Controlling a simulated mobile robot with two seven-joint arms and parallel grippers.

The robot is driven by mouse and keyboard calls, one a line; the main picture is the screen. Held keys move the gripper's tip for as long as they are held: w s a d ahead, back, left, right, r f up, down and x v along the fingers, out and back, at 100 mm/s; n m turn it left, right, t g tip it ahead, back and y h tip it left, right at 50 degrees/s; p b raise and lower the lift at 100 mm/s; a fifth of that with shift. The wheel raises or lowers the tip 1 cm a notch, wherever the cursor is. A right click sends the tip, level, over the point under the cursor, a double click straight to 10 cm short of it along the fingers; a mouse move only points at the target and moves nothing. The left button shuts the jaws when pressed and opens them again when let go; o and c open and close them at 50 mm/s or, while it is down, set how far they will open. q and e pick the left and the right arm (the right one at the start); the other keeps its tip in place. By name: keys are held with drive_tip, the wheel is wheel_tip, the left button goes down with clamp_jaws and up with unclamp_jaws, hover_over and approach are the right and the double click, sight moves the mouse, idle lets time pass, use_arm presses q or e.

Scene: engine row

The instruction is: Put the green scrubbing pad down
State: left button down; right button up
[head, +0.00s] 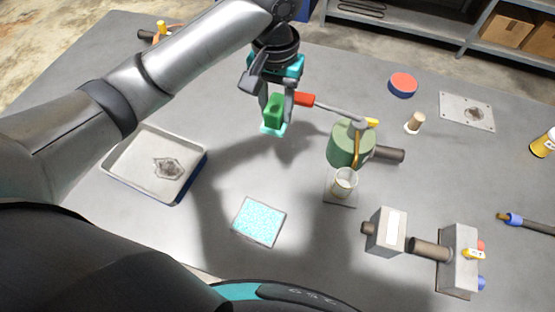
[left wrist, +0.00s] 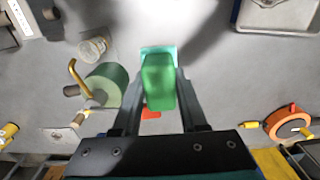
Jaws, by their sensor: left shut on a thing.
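The green scrubbing pad (head: 273,109) is a small green block held between the fingers of my left gripper (head: 274,112). In the left wrist view the green pad (left wrist: 158,82) sits between the two dark fingers (left wrist: 160,95). A pale teal piece (head: 272,129) shows at the pad's lower end; I cannot tell whether it is part of the pad or a separate thing beneath it. The gripper points down over the grey table (head: 225,165); the gap under the pad is hard to judge. My right gripper is not in view.
A red-handled tool (head: 305,99) lies just right of the gripper. A metal tray (head: 119,176) stands left, a speckled blue square (head: 258,222) nearer. Table between tray and gripper is clear.

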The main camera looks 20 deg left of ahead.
use_arm(q)
drive_tip(key=shift+d+f, duration=0.1)
drive_tip(key=shift+f, duration=0.2)
wheel_tip(320, 180, down, 19)
drive_tip(key=b, duration=0.3)
drive_tip(key=shift+f, duration=0.15)
drive_tip(key=shift+c, duration=2.2)
unclamp_jaws()
drive_tip(key=shift+f, duration=0.15)
wheel_tip(320, 180, up, 12)
drive_tip(key=p, duration=0.2)
drive_tip(key=shift+r, duration=0.2)
